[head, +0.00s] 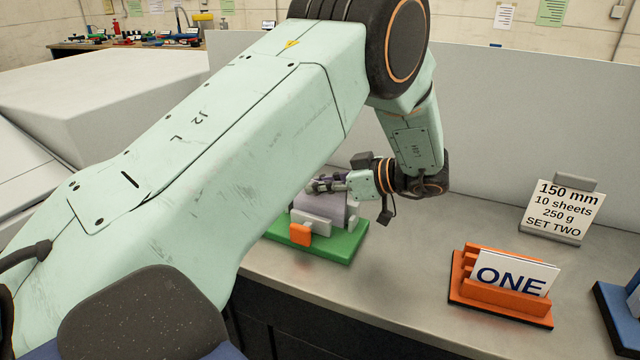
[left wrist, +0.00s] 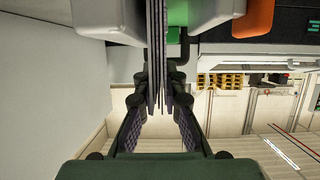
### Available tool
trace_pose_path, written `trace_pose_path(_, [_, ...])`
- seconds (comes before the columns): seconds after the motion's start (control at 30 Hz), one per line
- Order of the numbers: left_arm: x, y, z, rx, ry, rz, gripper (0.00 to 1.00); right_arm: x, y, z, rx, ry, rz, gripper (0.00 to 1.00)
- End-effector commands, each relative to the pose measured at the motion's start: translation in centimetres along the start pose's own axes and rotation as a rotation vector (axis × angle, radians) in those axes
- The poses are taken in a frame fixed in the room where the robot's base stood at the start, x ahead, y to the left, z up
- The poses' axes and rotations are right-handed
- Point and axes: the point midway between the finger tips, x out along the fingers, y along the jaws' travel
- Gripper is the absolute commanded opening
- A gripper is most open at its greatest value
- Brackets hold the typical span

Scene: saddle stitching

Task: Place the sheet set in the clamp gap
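The clamp stands on a green base (head: 345,245) on the bench, with pale grey blocks and an orange knob (head: 300,235). In the left wrist view, the sheet set (left wrist: 157,50) shows edge-on as thin dark upright layers between two pale grey blocks (left wrist: 97,18). My left gripper (head: 318,186) is at the top of the clamp. In the left wrist view, its fingertips (left wrist: 157,92) close in on both sides of the sheet set and appear to grip it. How deep the sheets sit in the gap is hidden. My right gripper is not in view.
An orange holder (head: 500,302) with a card marked ONE stands to the right, and a blue holder (head: 618,320) is at the right edge. A sign (head: 562,208) stands behind them. A grey panel (head: 520,110) closes off the back. The bench between clamp and orange holder is clear.

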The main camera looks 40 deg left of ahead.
Motion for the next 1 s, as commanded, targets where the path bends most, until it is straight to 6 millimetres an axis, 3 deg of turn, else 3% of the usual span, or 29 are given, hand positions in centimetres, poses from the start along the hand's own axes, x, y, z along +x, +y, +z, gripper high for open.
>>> trace_pose_path(0.27, [0.0, 0.0, 0.0, 0.0, 0.0, 0.0, 0.31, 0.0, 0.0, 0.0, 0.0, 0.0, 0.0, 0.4])
trace_pose_path(0.6, [-0.2, 0.0, -0.4, -0.001, -0.001, 0.0, 0.31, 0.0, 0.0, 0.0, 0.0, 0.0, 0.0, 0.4])
trace_pose_path(0.77, [-2.5, 0.1, -0.3, -0.001, 0.002, 0.005, 0.31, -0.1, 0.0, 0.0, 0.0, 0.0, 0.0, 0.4])
trace_pose_path(1.0, [-7.5, 0.1, -0.3, -0.001, 0.001, 0.006, 0.31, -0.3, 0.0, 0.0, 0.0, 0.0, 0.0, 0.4])
